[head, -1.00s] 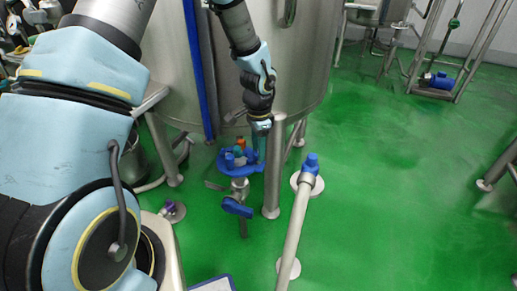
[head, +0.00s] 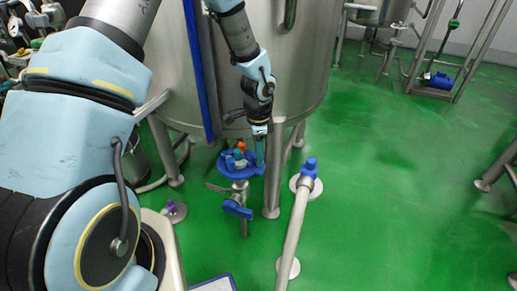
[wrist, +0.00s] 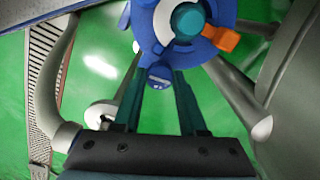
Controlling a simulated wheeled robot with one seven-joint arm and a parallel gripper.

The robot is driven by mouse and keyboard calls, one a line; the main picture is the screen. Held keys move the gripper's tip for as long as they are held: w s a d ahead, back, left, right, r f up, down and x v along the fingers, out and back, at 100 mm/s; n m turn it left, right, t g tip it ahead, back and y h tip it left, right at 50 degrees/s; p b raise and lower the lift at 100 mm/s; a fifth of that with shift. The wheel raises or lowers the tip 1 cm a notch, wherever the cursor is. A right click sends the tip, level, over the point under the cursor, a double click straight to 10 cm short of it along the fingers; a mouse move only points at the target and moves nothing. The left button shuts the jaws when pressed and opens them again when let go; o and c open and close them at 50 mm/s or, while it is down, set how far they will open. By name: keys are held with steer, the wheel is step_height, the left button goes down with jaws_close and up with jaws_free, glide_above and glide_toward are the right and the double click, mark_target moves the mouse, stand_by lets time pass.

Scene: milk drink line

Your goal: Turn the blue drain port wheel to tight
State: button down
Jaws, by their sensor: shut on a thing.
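The blue drain port wheel (head: 228,170) lies under the steel tank, on top of a pipe fitting. It also shows at the top of the wrist view (wrist: 222,11), cut off by the frame edge. It has a teal round hub (wrist: 188,20), a pale arc beside the hub and an orange piece (wrist: 222,38). My gripper (head: 260,160) reaches down to the wheel's right side in the head view. In the wrist view its two teal fingers (wrist: 160,78) are shut on a small blue part at the wheel's near edge.
A blue lever handle (head: 237,209) sits on the pipe just below the wheel. A steel tank leg (head: 272,185) stands close to its right. A pipe with a blue cap (head: 310,167) rises further right. The green floor (head: 400,200) to the right is clear.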

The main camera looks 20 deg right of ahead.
steer(key=m+p, duration=0.1)
steer(key=m, duration=0.1)
steer(key=m+p, duration=0.1)
steer(key=m, duration=0.1)
steer(key=shift+r+m+p, duration=0.2)
steer(key=shift+m+p, duration=0.1)
steer(key=m+p, duration=0.3)
steer(key=m, duration=0.2)
steer(key=m+p, duration=0.3)
steer(key=m, duration=0.3)
steer(key=shift+p, duration=0.4)
steer(key=shift+f+m+p, duration=0.15)
steer(key=shift+m+p, duration=1.2)
steer(key=shift+m, duration=0.85)
steer(key=shift+c, duration=2.3)
jaws_free()
